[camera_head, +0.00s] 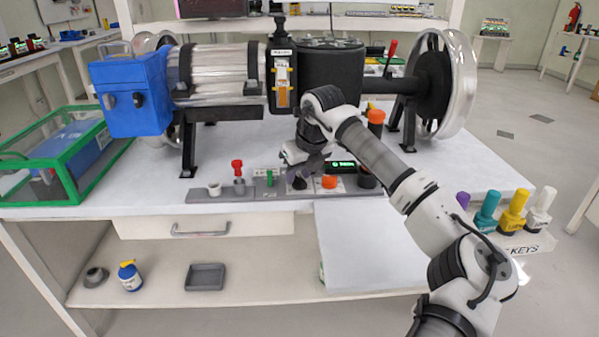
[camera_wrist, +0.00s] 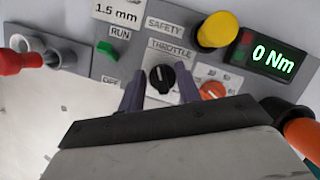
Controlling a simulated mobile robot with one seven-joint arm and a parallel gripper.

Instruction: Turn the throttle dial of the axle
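The throttle dial (camera_wrist: 161,77) is a round black knob with a pale pointer mark, below the THROTTLE label in the wrist view. My gripper (camera_wrist: 160,90) is open, with one dark purple finger at each side of the dial; I cannot tell whether they touch it. In the head view my gripper (camera_head: 307,166) points down over the grey control panel (camera_head: 210,196) at the bench's front edge. The axle (camera_head: 222,62), with silver wheels at both ends, stands on black supports behind the panel.
Close to the dial are a green RUN switch (camera_wrist: 107,50), a yellow SAFETY button (camera_wrist: 217,31), an orange knob (camera_wrist: 212,90) and a display (camera_wrist: 268,56) reading 0 Nm. A red-handled piece (camera_wrist: 22,63) stands left. A green-framed box (camera_head: 88,165) sits at the bench's left.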

